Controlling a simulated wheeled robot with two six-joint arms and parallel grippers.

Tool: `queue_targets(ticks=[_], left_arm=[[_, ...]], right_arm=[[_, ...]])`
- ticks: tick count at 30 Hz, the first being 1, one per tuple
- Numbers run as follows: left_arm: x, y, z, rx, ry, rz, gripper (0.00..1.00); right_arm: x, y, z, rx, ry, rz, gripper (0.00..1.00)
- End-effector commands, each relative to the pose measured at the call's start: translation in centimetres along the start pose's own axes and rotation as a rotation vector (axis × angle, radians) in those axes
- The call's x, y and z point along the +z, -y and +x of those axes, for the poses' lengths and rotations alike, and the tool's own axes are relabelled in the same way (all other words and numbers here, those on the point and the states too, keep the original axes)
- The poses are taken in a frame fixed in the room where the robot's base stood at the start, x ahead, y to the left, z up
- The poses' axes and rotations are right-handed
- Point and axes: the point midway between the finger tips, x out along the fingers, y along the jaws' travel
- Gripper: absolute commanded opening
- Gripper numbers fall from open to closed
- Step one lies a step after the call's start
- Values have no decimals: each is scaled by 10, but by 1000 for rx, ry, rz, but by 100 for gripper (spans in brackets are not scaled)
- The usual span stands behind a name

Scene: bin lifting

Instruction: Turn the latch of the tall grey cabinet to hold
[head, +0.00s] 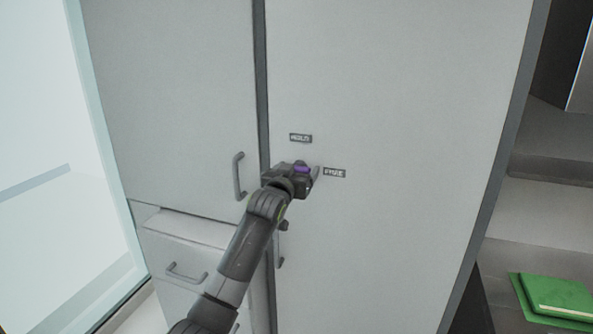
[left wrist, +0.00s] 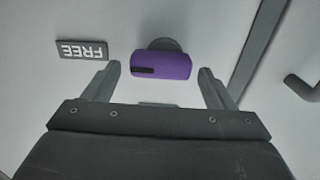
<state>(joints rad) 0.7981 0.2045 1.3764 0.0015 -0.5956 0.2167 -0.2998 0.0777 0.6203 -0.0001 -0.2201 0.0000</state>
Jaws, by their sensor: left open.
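The tall grey cabinet (head: 400,90) fills the middle of the head view. Its purple latch (head: 302,169) shows just past my left gripper (head: 295,176). In the left wrist view the latch (left wrist: 165,66) lies level, with a dark mark on its end towards the FREE label (left wrist: 82,49). The HOLD label (head: 300,138) is above the latch in the head view. My left gripper is open, with one fingertip near each end of the latch; I cannot tell whether they touch it. The right gripper is not in view.
A door handle (head: 239,176) is left of the latch, and another handle (head: 280,247) is below, partly behind my arm. Drawers (head: 187,268) are at the lower left. A glass panel (head: 50,130) is at far left. A green book (head: 555,297) lies at the lower right.

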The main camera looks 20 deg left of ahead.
Motion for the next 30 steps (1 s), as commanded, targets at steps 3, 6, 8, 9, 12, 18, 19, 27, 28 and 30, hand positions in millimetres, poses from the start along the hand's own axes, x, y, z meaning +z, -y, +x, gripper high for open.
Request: queue_targets(ticks=[3, 6, 8, 9, 12, 18, 19, 27, 28, 30], left_arm=[[0, 0, 0, 0, 0, 0, 78], [0, 0, 0, 0, 0, 0, 68], [0, 0, 0, 0, 0, 0, 60], [0, 0, 0, 0, 0, 0, 55], [0, 0, 0, 0, 0, 0, 42], [0, 0, 0, 0, 0, -5, 34], [0, 0, 0, 0, 0, -8, 34], [-1, 1, 0, 0, 0, -100, 34], [-1, 1, 0, 0, 0, -120, 34], [-1, 2, 0, 0, 0, -169, 34]], right_arm=[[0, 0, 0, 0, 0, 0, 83], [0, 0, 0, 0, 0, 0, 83], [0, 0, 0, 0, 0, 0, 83], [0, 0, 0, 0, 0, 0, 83], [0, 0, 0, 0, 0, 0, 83], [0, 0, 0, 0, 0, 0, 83], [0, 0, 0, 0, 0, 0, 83], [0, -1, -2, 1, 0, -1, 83], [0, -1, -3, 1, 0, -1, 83], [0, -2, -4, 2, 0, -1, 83]])
